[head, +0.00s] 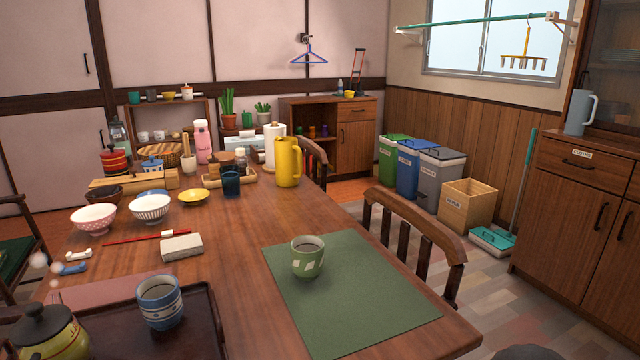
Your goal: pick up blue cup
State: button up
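A blue cup (160,306) with pale bands stands upright on a dark brown tray (205,338) at the near left of the wooden table. A plain dark blue cup (231,183) stands farther back, near the middle of the table, in front of a small wooden tray. A green cup (308,262) with pale patches stands on a green placemat (375,312) to the right. My gripper is not in view, so its state does not show.
A yellow-green pot (52,335) with a dark lid stands left of the banded cup. A yellow pitcher (288,162) stands beyond the dark blue cup. Bowls (150,208) and chopsticks (146,237) lie at left. A chair (415,235) stands against the table's right side.

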aim_at(160, 303)
jog(key=j+u, duration=0.1)
jog(key=u, duration=0.35)
jog(key=j+u, duration=0.1)
jog(key=u, duration=0.35)
jog(key=j+u, duration=0.15)
jog(key=u, duration=0.3)
jog(key=k, duration=0.05)
